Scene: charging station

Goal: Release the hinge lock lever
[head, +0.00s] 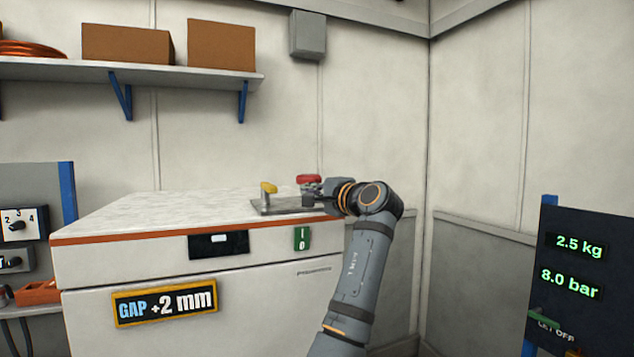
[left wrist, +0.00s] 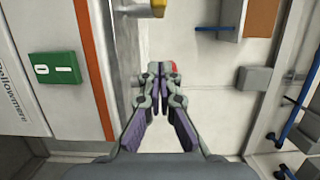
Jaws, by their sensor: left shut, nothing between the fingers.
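A red handle (head: 308,179) and a yellow handle (head: 268,187) stand on a flat grey plate (head: 270,208) at the right end of the white-topped cabinet. No label shows which one is the hinge lock lever. My left gripper (head: 306,194) is at the red handle, just below its top. In the left wrist view my left gripper (left wrist: 159,70) has its fingers together with nothing between them. A bit of the red handle (left wrist: 174,67) shows behind the fingertips, mostly hidden; I cannot tell if they touch. The yellow handle (left wrist: 158,8) is at the top edge. My right gripper is out of view.
The cabinet (head: 150,262) has an orange edge strip, a green switch (head: 302,239) and a "GAP +2 mm" sign (head: 165,303). A shelf (head: 130,74) with boxes hangs behind. A dark display panel (head: 580,270) reads 2.5 kg and 8.0 bar at right.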

